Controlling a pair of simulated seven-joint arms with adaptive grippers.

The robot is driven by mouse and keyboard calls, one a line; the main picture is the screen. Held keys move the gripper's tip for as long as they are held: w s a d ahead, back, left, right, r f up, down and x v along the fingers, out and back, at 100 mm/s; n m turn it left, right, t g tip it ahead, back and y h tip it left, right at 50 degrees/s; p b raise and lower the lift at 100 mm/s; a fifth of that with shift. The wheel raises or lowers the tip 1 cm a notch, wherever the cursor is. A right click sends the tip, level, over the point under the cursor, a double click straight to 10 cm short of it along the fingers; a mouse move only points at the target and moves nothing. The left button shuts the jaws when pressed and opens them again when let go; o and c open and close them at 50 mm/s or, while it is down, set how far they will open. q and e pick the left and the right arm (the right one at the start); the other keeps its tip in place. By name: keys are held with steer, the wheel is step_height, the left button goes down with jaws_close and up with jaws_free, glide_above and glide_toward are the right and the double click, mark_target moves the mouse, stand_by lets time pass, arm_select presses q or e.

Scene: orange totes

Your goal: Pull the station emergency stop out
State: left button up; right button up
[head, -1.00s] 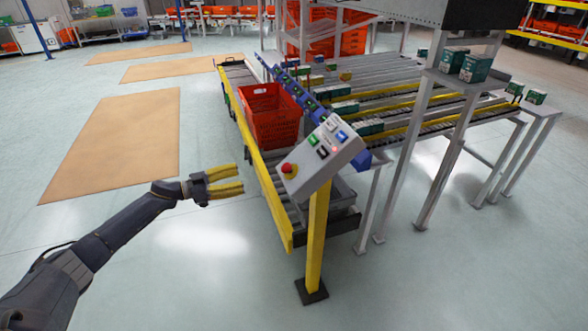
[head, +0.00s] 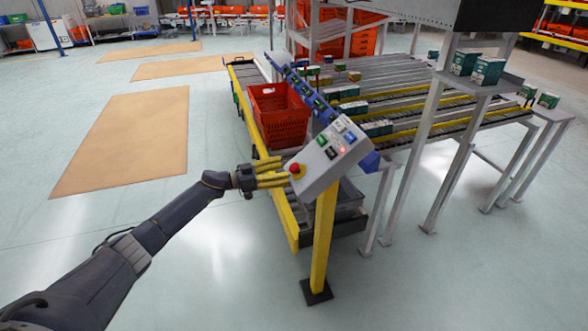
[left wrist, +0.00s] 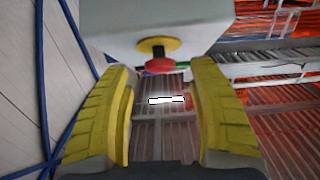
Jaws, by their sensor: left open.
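The emergency stop is a red mushroom button (head: 295,169) on a yellow base, at the lower left of the grey control box (head: 322,172). In the left wrist view the red button (left wrist: 160,66) hangs below its yellow collar (left wrist: 158,46) under the box (left wrist: 110,20). My left gripper (head: 284,172) has yellow fingers and is open. Its fingertips are close to the button in the head view. In the left wrist view the button lies between the two fingers (left wrist: 163,85), near their tips, with gaps at both sides. My right gripper is not in view.
The box stands on a yellow post (head: 323,240). Behind it an orange tote (head: 278,118) sits on the roller conveyor with a yellow side rail (head: 285,215). Green and white cartons (head: 487,70) stand at the right.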

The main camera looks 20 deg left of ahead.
mark_target(290, 169)
arm_select(q)
steer(key=shift+x, duration=2.2)
jaws_close()
